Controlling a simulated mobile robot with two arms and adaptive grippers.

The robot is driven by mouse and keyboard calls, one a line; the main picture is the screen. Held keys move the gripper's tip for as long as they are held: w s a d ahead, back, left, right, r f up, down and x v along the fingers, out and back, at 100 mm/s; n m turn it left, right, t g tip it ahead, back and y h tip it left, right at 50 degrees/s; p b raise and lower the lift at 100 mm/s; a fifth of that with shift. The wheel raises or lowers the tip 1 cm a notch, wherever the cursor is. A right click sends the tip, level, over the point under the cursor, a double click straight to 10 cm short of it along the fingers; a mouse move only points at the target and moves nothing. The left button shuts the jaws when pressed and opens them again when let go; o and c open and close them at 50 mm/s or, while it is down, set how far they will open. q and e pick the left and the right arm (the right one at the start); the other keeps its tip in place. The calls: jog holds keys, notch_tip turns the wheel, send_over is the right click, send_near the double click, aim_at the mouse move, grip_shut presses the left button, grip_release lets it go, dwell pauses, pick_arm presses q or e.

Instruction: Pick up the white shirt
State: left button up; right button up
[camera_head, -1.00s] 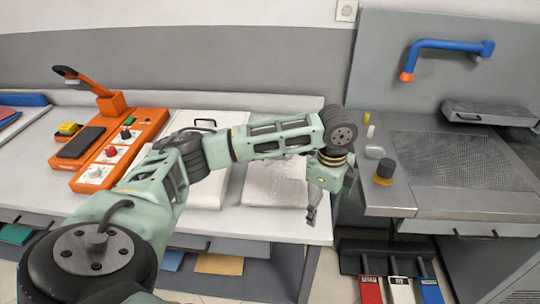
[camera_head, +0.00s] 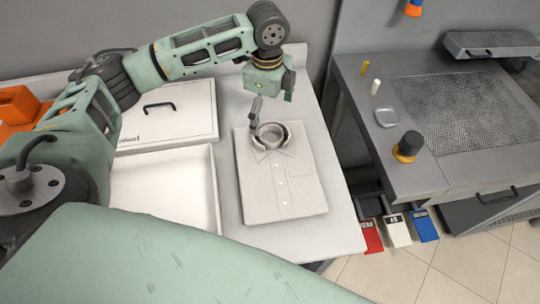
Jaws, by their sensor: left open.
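The white shirt (camera_head: 284,185) lies folded and flat on the white table, buttons up, with its collar (camera_head: 270,137) standing up at the far end. A small chest pocket shows on its right side. My left arm reaches in from the left, and its gripper (camera_head: 268,110) is open, pointing down just at or above the collar. One finger overlaps the collar in the picture; I cannot tell whether it touches. The gripper holds nothing. My right gripper is not in view.
An open shallow white box (camera_head: 207,190) stands left of the shirt, with a white lid (camera_head: 190,115) with a black handle behind it. An orange device (camera_head: 18,105) is at far left. A grey pressing machine (camera_head: 400,160) stands right, across a gap, above coloured pedals (camera_head: 398,229).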

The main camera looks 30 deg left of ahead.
pick_arm(q)
jog(key=shift+s+d+f, duration=0.15)
jog(key=shift+d+f, duration=0.05)
jog(key=shift+f, duration=0.2)
jog(key=shift+s+d+f, duration=0.1)
jog(key=shift+d+f, duration=0.05)
jog(key=shift+f, duration=0.25)
notch_tip(320, 180, down, 5)
jog(key=shift+w+d+r+p, duration=0.1)
jog(key=shift+d+r+p, duration=0.05)
jog(key=shift+p, duration=0.8)
jog(key=shift+f, duration=0.25)
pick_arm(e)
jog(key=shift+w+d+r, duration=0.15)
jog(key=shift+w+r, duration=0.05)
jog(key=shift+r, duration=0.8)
pick_arm(q)
jog(key=shift+c, duration=0.5)
jog(key=c, duration=1.7)
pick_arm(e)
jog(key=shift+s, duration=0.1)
